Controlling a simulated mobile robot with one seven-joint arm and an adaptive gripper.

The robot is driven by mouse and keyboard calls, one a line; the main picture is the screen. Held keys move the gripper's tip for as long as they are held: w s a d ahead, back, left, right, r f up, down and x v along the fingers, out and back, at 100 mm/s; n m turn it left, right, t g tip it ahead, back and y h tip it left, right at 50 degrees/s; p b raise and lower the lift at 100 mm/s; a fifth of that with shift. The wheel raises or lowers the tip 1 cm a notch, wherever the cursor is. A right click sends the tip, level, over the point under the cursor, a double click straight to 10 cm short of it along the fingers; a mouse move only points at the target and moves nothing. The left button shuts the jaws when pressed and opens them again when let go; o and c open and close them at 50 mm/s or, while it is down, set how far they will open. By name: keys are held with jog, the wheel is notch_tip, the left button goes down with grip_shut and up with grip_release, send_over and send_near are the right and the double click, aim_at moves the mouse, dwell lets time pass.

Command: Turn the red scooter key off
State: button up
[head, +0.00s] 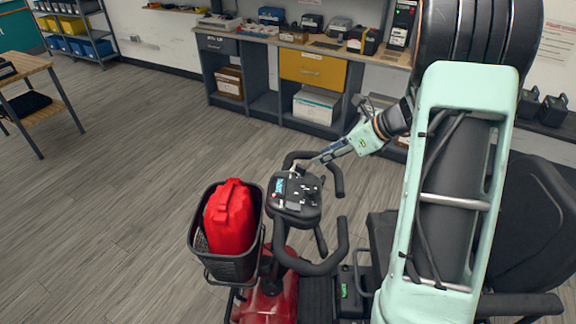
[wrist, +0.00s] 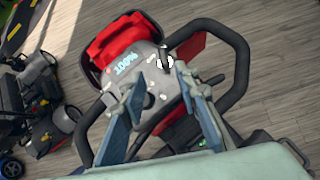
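The red scooter (head: 268,302) stands at the lower middle of the head view, with a dark control console (head: 297,197) between its looped handlebars. In the wrist view the console (wrist: 140,80) lies just beyond my fingers, with a lit blue marking on it. A small black-and-white round part (wrist: 165,62) sits at its upper right; I cannot tell whether it is the key or a dial. The key is too small to make out for certain. My gripper (wrist: 159,82) is open, its two fingers apart over the console with nothing visibly held. It also shows in the head view (head: 316,161).
A black basket (head: 235,268) with a red bag (head: 230,217) is on the scooter's front. The handlebar (wrist: 242,70) loops close around my fingers. A workbench (head: 265,38) with boxes stands behind. Another scooter (wrist: 40,110) shows at the wrist view's left.

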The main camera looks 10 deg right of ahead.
aim_at(300, 165)
jog(key=shift+m, duration=0.3)
jog(key=x, duration=1.1)
jog(key=shift+w, duration=0.4)
grip_shut()
